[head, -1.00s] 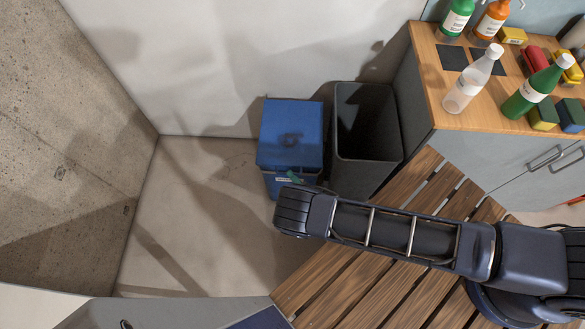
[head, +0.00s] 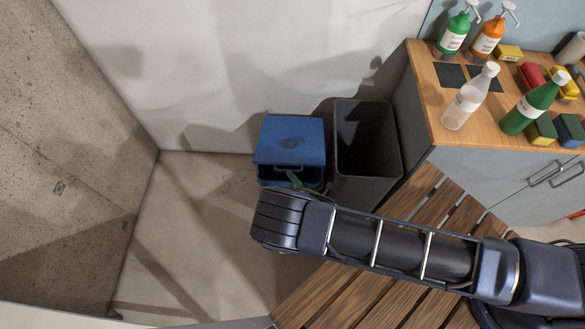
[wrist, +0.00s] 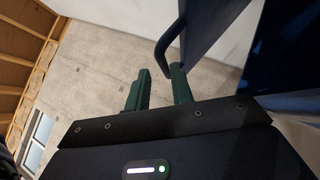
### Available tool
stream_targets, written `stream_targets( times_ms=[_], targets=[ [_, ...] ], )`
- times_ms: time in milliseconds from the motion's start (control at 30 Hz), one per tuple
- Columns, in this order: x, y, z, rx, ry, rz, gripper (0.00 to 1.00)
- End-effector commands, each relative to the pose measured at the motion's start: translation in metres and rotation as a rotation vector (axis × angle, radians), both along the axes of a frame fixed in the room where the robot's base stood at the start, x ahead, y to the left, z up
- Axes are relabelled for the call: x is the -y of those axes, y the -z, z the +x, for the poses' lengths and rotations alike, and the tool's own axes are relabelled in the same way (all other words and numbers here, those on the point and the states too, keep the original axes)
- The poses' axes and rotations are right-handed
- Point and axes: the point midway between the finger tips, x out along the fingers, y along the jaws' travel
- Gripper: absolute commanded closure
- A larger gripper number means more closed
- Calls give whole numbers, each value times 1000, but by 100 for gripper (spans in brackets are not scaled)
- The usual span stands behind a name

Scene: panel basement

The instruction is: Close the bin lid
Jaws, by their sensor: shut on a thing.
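The blue bin (head: 312,184) stands on the floor against the back wall in the head view. Its blue lid (head: 290,140) is tilted up, with a dark gap between its front edge and the bin's rim. A dark handle (head: 288,167) is on the lid's front edge; it also shows as a curved bar in the wrist view (wrist: 163,45). My gripper (wrist: 158,72) has green fingers and is shut on the lid handle, which meets the right finger. One green finger shows at the handle in the head view (head: 294,179). My arm hides the bin's lower front.
An open dark grey bin (head: 367,180) stands close to the right of the blue bin. A slatted wooden bench (head: 405,205) is in front, and a counter (head: 440,110) with bottles and sponges is at the right. Floor (head: 195,220) left of the bin is clear.

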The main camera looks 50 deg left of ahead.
Motion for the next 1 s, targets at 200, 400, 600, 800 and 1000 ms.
stream_targets(
  times_ms=[200,400,600,800,1000],
  targets=[
    [0,-37,-2,-3,-2,2,82],
    [0,-57,-2,-1,-2,0,82],
    [1,-63,-1,-1,-3,0,82],
    [1,-64,-1,-1,-2,0,82],
    [1,-63,-1,-1,-2,0,82]
  ],
)
